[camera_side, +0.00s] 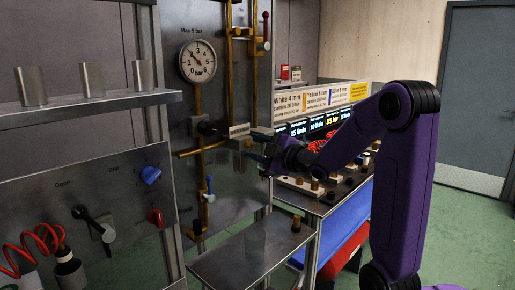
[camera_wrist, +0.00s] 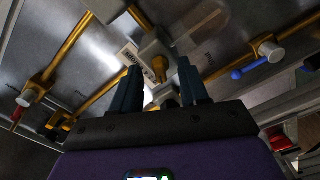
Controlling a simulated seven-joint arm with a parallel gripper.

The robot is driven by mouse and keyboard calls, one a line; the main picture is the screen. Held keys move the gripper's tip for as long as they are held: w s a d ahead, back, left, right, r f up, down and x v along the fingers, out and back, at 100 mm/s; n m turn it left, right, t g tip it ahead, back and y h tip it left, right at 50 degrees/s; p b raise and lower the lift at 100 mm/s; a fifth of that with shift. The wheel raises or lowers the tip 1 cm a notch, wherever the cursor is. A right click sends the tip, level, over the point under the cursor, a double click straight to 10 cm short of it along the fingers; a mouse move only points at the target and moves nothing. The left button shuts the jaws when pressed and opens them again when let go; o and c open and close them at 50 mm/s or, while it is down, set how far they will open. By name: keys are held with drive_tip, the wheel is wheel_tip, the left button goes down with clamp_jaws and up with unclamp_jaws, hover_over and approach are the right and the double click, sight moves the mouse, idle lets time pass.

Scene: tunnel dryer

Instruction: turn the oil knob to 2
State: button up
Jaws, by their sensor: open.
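My gripper (camera_side: 262,149) reaches left toward the upright metal panel (camera_side: 235,90), its fingers near a brass fitting with a small pale label plate (camera_side: 239,130). In the wrist view my gripper (camera_wrist: 159,78) has its two dark fingers apart. Between them show a brass body (camera_wrist: 153,48) and a printed plate (camera_wrist: 130,56) with small markings. A roundish light part (camera_wrist: 165,95) sits low between the fingers, partly hidden by the gripper. I cannot tell for certain which part is the oil knob or where it points. I cannot see whether the fingers touch anything.
A pressure gauge (camera_side: 197,61) and brass pipes are on the panel. A blue-handled valve (camera_side: 208,188) is below; it seems to show in the wrist view too (camera_wrist: 250,68). A metal shelf (camera_side: 250,250) juts out underneath. A bench with displays (camera_side: 318,122) stands behind my arm.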

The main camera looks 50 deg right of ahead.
clamp_jaws()
drive_tip(key=shift+m, duration=3.1)
unclamp_jaws()
